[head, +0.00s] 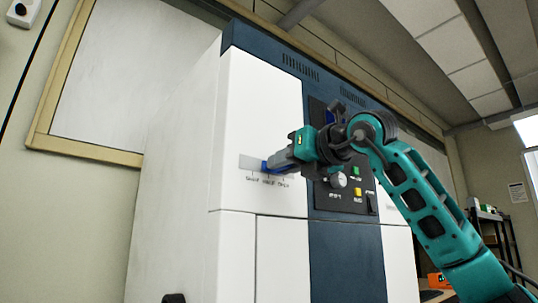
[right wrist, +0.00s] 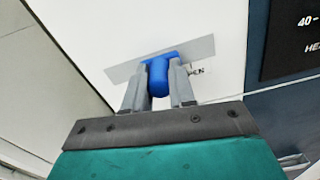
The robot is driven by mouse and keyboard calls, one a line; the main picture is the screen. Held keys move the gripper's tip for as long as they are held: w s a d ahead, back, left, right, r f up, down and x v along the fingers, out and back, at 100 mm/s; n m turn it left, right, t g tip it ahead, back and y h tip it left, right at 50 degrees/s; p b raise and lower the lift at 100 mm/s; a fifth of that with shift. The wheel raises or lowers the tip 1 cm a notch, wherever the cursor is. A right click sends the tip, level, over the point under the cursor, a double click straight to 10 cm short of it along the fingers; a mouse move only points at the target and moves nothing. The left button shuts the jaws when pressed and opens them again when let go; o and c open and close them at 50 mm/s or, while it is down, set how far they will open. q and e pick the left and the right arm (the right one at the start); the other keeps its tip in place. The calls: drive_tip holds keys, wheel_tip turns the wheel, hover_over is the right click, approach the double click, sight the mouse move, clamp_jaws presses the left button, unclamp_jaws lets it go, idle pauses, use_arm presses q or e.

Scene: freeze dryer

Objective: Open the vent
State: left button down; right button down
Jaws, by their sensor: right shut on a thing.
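The vent is a blue slider handle (head: 265,166) on a grey plate (head: 246,161) on the white front of the freeze dryer (head: 262,105). Small labels (head: 268,182) run below the plate. The handle appears near the middle label. My right gripper (head: 272,164) reaches it from the right and is shut on it. In the right wrist view, the blue handle (right wrist: 158,78) sits between the two grey fingers of my right gripper (right wrist: 157,84). The end of a label (right wrist: 197,71) shows right of the fingers, its start hidden. My left gripper is not in view.
A dark control panel (head: 325,188) with a knob and buttons lies right of the vent, partly behind my right arm. A framed window (head: 110,75) is on the left wall. Shelves (head: 490,225) stand at the far right. The white front left of the handle is clear.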

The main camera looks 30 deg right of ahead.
drive_tip(key=d, duration=0.4)
drive_tip(key=shift+w+r+p, duration=0.1)
drive_tip(key=shift+p, duration=0.25)
drive_tip(key=c, duration=0.9)
unclamp_jaws()
drive_tip(key=shift+d, duration=0.1)
drive_tip(key=s, duration=0.8)
drive_tip(key=s+d, duration=0.1)
drive_tip(key=s, duration=0.4)
drive_tip(key=shift+w, duration=0.1)
